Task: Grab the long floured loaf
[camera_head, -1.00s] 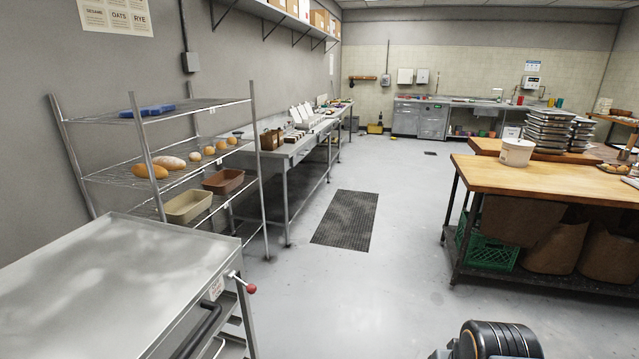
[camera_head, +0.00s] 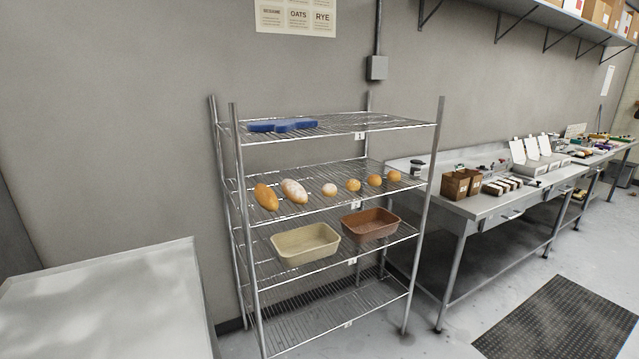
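The long floured loaf (camera_head: 294,191) is pale and white-dusted. It lies on the second shelf from the top of a wire rack (camera_head: 340,203), towards the left end. A golden-brown long loaf (camera_head: 266,197) lies just to its left. Several small round rolls (camera_head: 353,185) sit in a row to its right. My gripper is not in view, so I cannot see whether it is open or shut.
Blue items (camera_head: 283,126) lie on the top shelf. A cream bin (camera_head: 306,244) and a brown bin (camera_head: 370,224) stand on the shelf below the loaves. A metal-topped unit (camera_head: 105,305) stands at the front left. A steel bench (camera_head: 480,205) is right of the rack. A dark mat (camera_head: 565,325) lies on the floor.

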